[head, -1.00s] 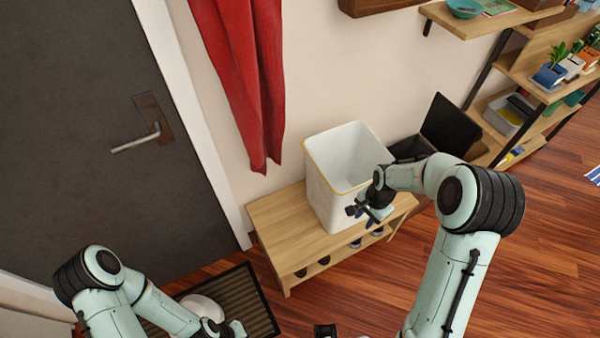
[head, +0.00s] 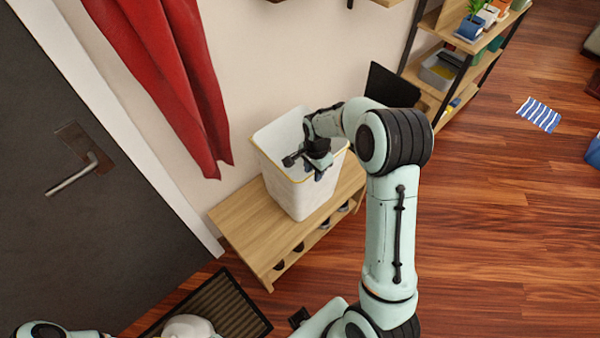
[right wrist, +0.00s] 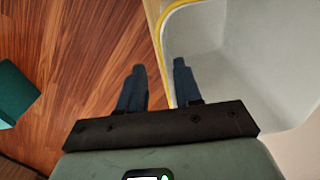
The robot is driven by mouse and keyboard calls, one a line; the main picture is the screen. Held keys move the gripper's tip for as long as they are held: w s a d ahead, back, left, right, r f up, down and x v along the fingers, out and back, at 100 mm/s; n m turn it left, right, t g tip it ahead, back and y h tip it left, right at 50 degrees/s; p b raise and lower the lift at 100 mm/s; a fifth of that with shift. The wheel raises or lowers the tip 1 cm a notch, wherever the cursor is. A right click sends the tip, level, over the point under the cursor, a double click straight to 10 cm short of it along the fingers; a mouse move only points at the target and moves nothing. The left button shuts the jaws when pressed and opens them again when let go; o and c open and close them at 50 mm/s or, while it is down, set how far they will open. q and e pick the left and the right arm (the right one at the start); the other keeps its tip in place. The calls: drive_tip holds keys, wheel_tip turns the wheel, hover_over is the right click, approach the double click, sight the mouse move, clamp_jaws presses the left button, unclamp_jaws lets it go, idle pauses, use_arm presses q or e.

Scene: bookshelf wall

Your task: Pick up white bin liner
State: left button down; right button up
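The white bin liner (head: 295,195) is a tall, open-topped white container with a yellow rim. It stands upright on a wooden bench in the head view, and its rim and inner wall show in the right wrist view (right wrist: 225,45). My right gripper (head: 304,168) is at the liner's near rim. In the right wrist view its two dark fingers (right wrist: 158,68) are apart, with the yellow rim running between them. I cannot tell whether either finger touches the wall. Part of my left arm shows at the lower left, but its gripper is out of view.
The wooden bench (head: 235,215) has dark items on its lower level. A black open lid (head: 393,86) stands behind the liner on the right. A red curtain (head: 170,85) hangs at the left, beside a dark door (head: 60,110).

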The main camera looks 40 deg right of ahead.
drive_tip(key=f, duration=0.3)
drive_tip(key=w+f, duration=0.1)
drive_tip(key=shift+d+f, duration=0.1)
drive_tip(key=shift+f, duration=0.3)
drive_tip(key=shift+s, duration=0.1)
clamp_jaws()
drive_tip(key=shift+r, duration=0.1)
